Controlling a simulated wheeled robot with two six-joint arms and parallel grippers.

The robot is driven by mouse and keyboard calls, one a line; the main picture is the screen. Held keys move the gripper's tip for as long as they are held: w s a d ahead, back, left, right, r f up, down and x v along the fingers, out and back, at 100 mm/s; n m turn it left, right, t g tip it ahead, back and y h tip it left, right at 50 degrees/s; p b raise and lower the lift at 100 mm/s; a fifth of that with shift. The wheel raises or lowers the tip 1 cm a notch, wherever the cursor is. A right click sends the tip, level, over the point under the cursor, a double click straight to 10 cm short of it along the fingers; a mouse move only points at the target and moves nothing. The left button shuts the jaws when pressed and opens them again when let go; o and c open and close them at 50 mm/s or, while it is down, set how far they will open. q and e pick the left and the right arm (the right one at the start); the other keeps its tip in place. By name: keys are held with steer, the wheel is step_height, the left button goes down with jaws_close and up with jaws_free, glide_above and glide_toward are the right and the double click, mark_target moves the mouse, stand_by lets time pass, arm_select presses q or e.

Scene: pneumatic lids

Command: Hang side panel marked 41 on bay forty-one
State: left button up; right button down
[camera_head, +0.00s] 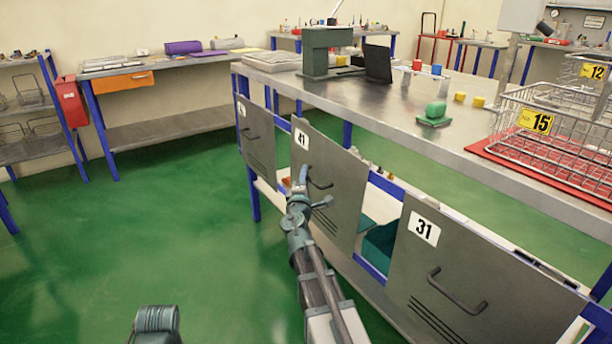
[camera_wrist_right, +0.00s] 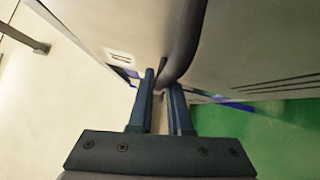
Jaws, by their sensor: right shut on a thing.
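The side panel marked 41 (camera_head: 342,205) is a grey plate with a white label at its upper left, a dark bar handle and slots low down. It stands upright at the bench front, in the middle bay. My right gripper (camera_head: 303,180) is shut on the panel's handle, in front of the panel. In the right wrist view the two fingers (camera_wrist_right: 164,88) close on the dark curved handle (camera_wrist_right: 186,42), with the panel (camera_wrist_right: 255,45) behind. Whether the panel's top edge sits on the bench rail cannot be told.
The panel marked 31 (camera_head: 470,285) is to the right, and another grey panel (camera_head: 257,150) to the left. The bench top (camera_head: 390,115) holds a green block (camera_head: 435,114) and wire baskets (camera_head: 560,130). The green floor (camera_head: 170,230) at left is clear.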

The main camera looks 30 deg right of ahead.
steer(key=a, duration=0.9)
steer(key=shift+s+a, duration=0.25)
steer(key=shift+s, duration=0.1)
stand_by(0.7)
steer(key=shift+r, duration=0.1)
